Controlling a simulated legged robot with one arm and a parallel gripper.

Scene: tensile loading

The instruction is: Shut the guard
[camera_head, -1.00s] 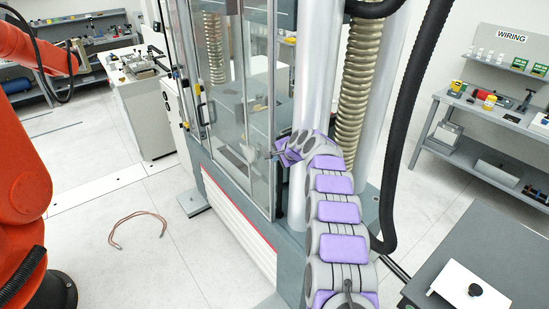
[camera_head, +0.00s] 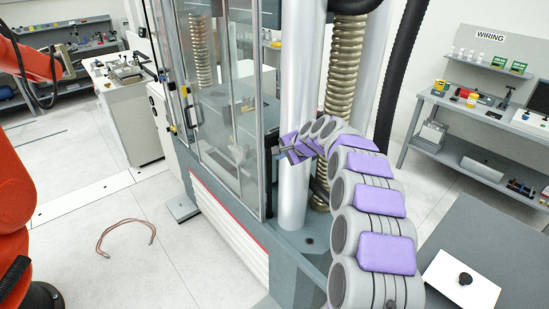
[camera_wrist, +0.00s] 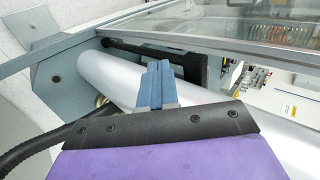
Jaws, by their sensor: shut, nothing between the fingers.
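The guard (camera_head: 240,105) is a set of clear panels in grey metal frames on the front of the tall testing machine. A dark handle (camera_head: 191,114) sits on a frame at its left side. I cannot tell exactly how far the guard stands open. My gripper (camera_head: 277,150) is shut and empty, beside the guard's right edge and in front of the silver column (camera_head: 294,185). In the wrist view, my blue-grey fingers (camera_wrist: 155,82) are together over a silver column (camera_wrist: 115,78). A clear framed panel (camera_wrist: 225,28) crosses the top there. Contact with the guard cannot be made out.
A coiled screw bellows (camera_head: 341,70) and a thick black hose (camera_head: 398,85) stand behind and right of my arm. A dark table (camera_head: 490,235) is at lower right. A reddish cable loop (camera_head: 127,236) lies on the floor. An orange robot arm (camera_head: 12,200) stands at left.

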